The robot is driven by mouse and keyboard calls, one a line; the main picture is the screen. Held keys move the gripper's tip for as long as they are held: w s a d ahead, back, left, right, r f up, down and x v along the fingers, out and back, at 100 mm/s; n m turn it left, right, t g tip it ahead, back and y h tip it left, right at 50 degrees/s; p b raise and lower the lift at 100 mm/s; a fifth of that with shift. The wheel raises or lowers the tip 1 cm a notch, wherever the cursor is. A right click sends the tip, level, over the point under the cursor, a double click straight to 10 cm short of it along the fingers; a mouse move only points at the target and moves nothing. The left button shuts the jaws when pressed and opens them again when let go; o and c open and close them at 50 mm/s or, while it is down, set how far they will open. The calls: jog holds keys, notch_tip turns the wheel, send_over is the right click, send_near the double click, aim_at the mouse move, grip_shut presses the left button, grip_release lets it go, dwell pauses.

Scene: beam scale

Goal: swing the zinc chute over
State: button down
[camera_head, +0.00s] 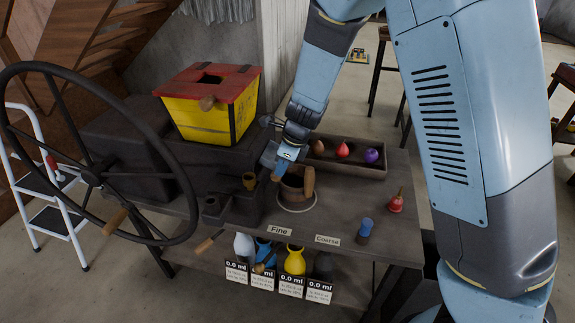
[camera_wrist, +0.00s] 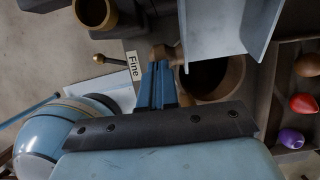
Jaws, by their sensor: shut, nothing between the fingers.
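The zinc chute (camera_wrist: 228,28), a pale grey metal channel, shows in the wrist view at the upper right. It lies over part of the round opening of a brown wooden tub (camera_wrist: 237,75). In the head view I cannot make the chute out clearly; my wrist covers that area. My gripper (camera_wrist: 159,68) is shut and empty, its blue fingers beside the tub's left side. A small brown wooden piece (camera_wrist: 164,52) is close to the fingertips; I cannot tell whether they touch. In the head view my gripper (camera_head: 276,172) is just left of the tub (camera_head: 292,189).
"Fine" (camera_head: 279,230) and "Coarse" (camera_head: 327,240) labels mark the bench front. A tray (camera_head: 330,166) holding coloured pear-shaped items stands behind the tub. A yellow hopper (camera_head: 205,124) and large dark handwheel (camera_head: 90,177) are at left. A blue weight (camera_head: 365,230) and red bell-like item (camera_head: 396,203) stand at right.

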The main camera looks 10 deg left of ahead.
jog(key=shift+s+d+f, duration=0.2)
jog(key=shift+s+f, duration=0.1)
jog(key=shift+f, duration=0.15)
jog(key=s+d+r+n, duration=0.1)
jog(key=d+r+n, duration=0.1)
jog(key=d+r, duration=0.65)
jog(key=d+r+n, duration=0.2)
jog(key=d+r, duration=0.3)
jog(key=r, duration=0.6)
jog(key=s+d+r+n+t+h, duration=0.1)
jog(key=s+d+r+n+t, duration=0.1)
jog(key=s+d+r+n, duration=0.2)
jog(key=s+d+r+n+t+h, duration=0.2)
jog(key=s+d+r+n, duration=0.3)
jog(key=s+d+n, duration=0.6)
jog(key=s+d+t, duration=0.1)
jog(key=d, duration=0.5)
jog(key=shift+s+d+r+h, duration=0.2)
jog(key=shift+s+d+h, duration=0.1)
jog(key=shift+s, duration=0.05)
